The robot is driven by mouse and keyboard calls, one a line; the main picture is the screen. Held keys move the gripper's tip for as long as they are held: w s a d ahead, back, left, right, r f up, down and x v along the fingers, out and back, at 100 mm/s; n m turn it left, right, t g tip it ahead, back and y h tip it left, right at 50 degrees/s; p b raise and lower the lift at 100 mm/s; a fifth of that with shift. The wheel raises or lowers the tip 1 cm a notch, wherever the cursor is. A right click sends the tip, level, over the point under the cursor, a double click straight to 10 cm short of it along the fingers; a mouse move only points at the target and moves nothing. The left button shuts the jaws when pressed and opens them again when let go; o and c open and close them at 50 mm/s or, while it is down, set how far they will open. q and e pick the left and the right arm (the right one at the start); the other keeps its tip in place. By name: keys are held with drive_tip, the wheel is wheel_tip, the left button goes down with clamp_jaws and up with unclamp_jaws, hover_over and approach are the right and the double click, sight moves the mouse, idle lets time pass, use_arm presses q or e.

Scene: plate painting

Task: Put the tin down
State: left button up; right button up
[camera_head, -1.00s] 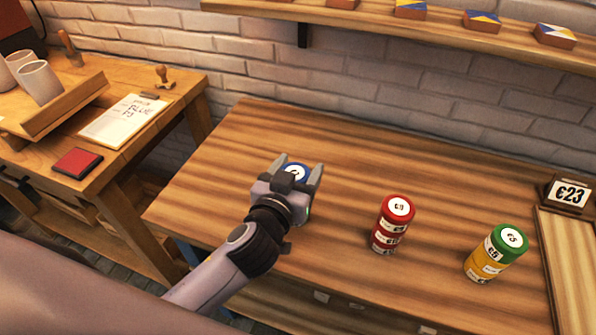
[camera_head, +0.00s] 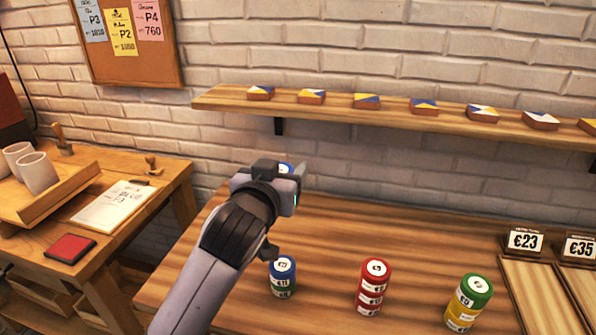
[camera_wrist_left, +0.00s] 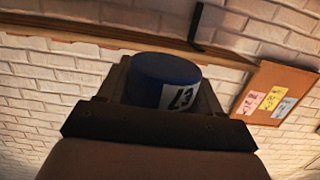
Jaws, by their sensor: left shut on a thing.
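My left gripper (camera_head: 284,170) is shut on a blue tin (camera_head: 286,167) and holds it up in front of the wall, above the wooden table (camera_head: 420,240). In the head view the gripper hides most of this tin. In the left wrist view the blue tin (camera_wrist_left: 165,72) sits between the two fingers, with part of a white label showing. Below the gripper, a blue-topped tin or stack (camera_head: 283,278) stands upright on the table. To its right stand a red stack of tins (camera_head: 372,288) and a stack with a green top and yellow below (camera_head: 468,303). My right gripper is not in view.
A shelf (camera_head: 400,113) with several small painted tiles runs along the wall behind. Price signs (camera_head: 525,241) and pale boards (camera_head: 540,290) are at the right. A side table at the left holds a clipboard (camera_head: 108,205), a red pad (camera_head: 71,248) and cups (camera_head: 38,173).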

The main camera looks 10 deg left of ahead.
use_arm(q)
drive_tip(key=s+a+f, duration=0.7)
drive_tip(key=s+f, duration=0.5)
drive_tip(key=s, duration=0.1)
drive_tip(key=shift+s+a, duration=0.15)
drive_tip(key=shift+s, duration=0.15)
idle(0.4)
drive_tip(key=w+d+r, duration=0.2)
drive_tip(key=w+r, duration=0.1)
drive_tip(key=w, duration=0.1)
drive_tip(key=w+d+r, duration=0.2)
drive_tip(key=w+r, duration=0.2)
drive_tip(key=w+d+r, duration=0.3)
drive_tip(key=w+r, duration=0.1)
drive_tip(key=w, duration=0.1)
drive_tip(key=shift+r, duration=0.25)
drive_tip(key=shift+w+d+r, duration=0.2)
drive_tip(key=shift+w+r, duration=0.15)
drive_tip(key=shift+r, duration=0.2)
